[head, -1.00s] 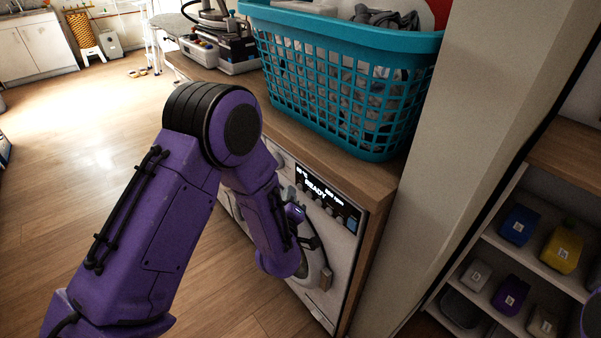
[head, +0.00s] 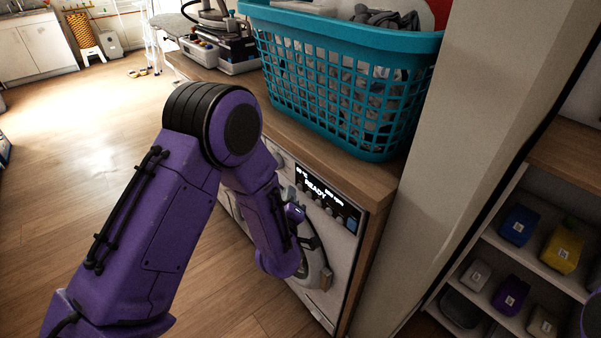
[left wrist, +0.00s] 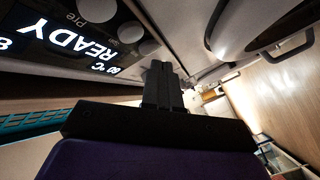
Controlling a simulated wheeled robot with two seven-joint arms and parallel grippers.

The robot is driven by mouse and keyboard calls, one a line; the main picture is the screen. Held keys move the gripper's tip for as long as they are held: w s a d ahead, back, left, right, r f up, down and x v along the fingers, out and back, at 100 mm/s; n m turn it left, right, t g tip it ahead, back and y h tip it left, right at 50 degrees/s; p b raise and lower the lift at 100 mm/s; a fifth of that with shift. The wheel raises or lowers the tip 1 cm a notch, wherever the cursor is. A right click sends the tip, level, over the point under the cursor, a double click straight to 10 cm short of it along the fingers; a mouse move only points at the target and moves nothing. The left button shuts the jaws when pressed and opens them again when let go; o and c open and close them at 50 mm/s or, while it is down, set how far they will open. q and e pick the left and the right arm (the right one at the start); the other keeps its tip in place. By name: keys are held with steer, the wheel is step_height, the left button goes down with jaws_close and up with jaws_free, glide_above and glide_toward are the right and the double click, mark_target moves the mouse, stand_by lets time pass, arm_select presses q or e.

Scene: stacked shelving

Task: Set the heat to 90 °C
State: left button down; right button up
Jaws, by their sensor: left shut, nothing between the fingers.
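The washing machine (head: 320,290) stands under the wooden counter, its front facing left. Round buttons (left wrist: 131,32) run along the panel beside the display. My left gripper (left wrist: 160,70) is shut and empty, its fingertips close to the panel near the last button; I cannot tell if they touch. In the head view my left forearm hides part of the machine. My right gripper is not in view.
A teal laundry basket (head: 345,85) stands on the wooden counter (head: 300,130) above the machine. A pale wall post (head: 460,130) is to the right, then shelves with coloured containers (head: 562,250). The wooden floor (head: 80,170) on the left is clear.

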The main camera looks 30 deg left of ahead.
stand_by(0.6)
arm_select(q)
steer(key=shift+w+d, duration=0.2)
steer(key=shift+w, duration=0.2)
stand_by(0.4)
steer(key=shift+s+a, duration=0.2)
steer(key=shift+s, duration=0.25)
steer(key=s+a, duration=0.2)
steer(key=s, duration=0.3)
steer(key=shift+s+a+p, duration=0.15)
steer(key=shift+s+p, duration=0.15)
stand_by(0.5)
